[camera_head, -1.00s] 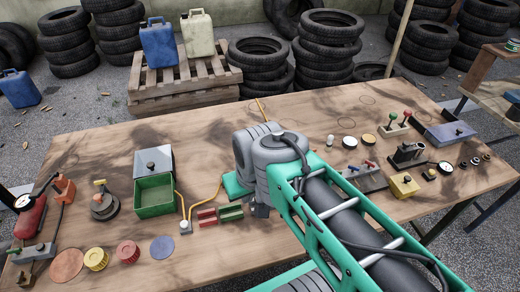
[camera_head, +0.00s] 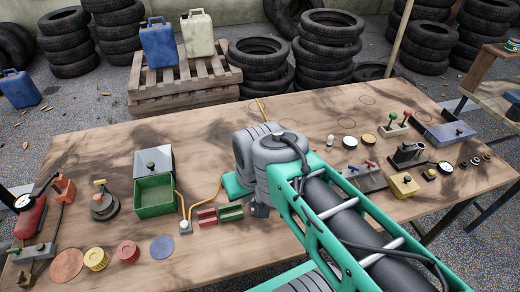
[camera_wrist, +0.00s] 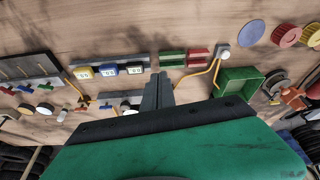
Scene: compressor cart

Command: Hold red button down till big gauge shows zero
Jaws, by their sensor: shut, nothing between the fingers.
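My gripper (camera_wrist: 158,92) points down over the middle of the table in the wrist view, its fingers together and empty. In the head view my wrist hides the fingers. A round white-faced gauge (camera_head: 22,202) sits on a red tank (camera_head: 33,218) at the far left edge; its reading is too small to tell. Another round gauge (camera_head: 445,167) stands at the right of the table. I cannot make out a red button for certain. A grey box (camera_head: 33,252) lies in front of the red tank, and a ridged red round cap (camera_head: 128,251) lies at the front left.
A green open box (camera_head: 155,197) stands left of my wrist, with a yellow cable beside it. Red and green blocks (camera_head: 218,215) lie near my wrist. Boxes with small displays (camera_wrist: 108,70) show in the wrist view. The table's far left-centre is clear.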

